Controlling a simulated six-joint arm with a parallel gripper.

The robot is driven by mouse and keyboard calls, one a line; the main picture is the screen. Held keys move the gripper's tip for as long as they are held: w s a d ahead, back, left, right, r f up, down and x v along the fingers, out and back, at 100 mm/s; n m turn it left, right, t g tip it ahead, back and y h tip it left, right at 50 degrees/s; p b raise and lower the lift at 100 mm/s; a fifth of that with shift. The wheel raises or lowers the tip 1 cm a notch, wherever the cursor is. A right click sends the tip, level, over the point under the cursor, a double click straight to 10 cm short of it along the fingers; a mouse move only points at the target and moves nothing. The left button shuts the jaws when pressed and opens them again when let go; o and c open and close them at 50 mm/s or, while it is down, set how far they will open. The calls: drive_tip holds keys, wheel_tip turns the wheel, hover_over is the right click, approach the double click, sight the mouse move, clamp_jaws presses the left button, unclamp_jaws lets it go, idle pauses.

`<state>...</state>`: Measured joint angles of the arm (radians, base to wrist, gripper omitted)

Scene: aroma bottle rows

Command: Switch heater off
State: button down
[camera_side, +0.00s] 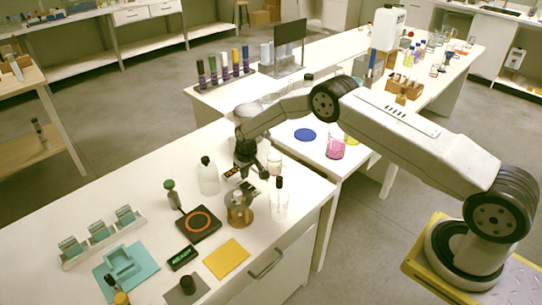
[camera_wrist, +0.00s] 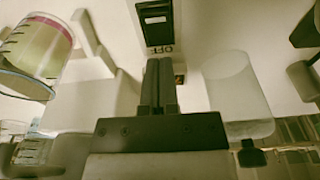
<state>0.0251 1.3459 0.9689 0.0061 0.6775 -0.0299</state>
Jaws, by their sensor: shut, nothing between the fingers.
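The heater plate (camera_side: 199,223) is a black square with a glowing orange ring, on the near bench. A black rocker switch (camera_wrist: 156,18) with a white label and the word OFF beside it shows at the top of the wrist view. In the side view, a dark panel with pale marks (camera_side: 232,172) lies by my gripper and is partly hidden. My gripper (camera_wrist: 159,62) is shut and empty, its fingertips just below the OFF label in the wrist picture. It also shows in the side view (camera_side: 254,174) above the bench. Contact with the switch cannot be told.
A white bottle (camera_side: 208,178) stands left of my gripper. A brown flask (camera_side: 239,209) and a clear dark-capped bottle (camera_side: 279,196) stand in front. A small display (camera_side: 182,258) reads READY beside a yellow pad (camera_side: 226,258). A beaker (camera_wrist: 35,48) fills the wrist view's upper left.

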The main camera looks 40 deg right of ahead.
sight(246, 185)
drive_tip(key=shift+r, duration=2.05)
drive_tip(key=shift+r, duration=0.1)
drive_tip(key=s+r, duration=1.5)
drive_tip(key=s, duration=0.8)
drive_tip(key=s+a+r, duration=0.1)
drive_tip(key=s+r, duration=0.1)
drive_tip(key=s, duration=0.8)
drive_tip(key=shift+a+r+t, duration=0.2)
drive_tip(key=shift+a+t, duration=0.05)
drive_tip(key=shift+t, duration=0.15)
